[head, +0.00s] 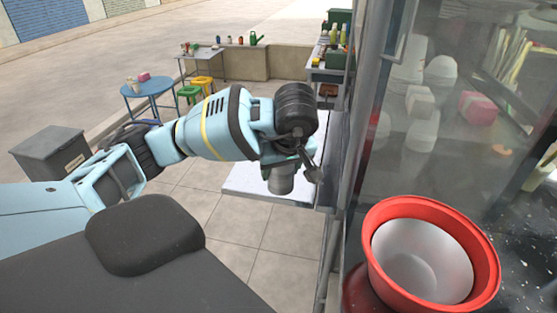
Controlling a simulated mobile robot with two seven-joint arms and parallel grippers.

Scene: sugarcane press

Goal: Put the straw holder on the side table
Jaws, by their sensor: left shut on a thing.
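My left arm reaches in from the left, and its gripper (298,160) is shut on a grey cylindrical cup, which looks like the straw holder (281,181). Its upper part is hidden by my wrist and gripper. The white side table (243,182) is below and behind it, beside the stall's metal post. The cup overlaps the table top in the picture; I cannot tell whether it touches it. My right gripper is not in view.
A red tub with a pale bowl inside (432,252) stands at the lower right, by the stall's glass (420,140). A metal post (362,100) rises close right of my gripper. A dark bin (52,152), a blue round table (150,88) and stools stand farther off.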

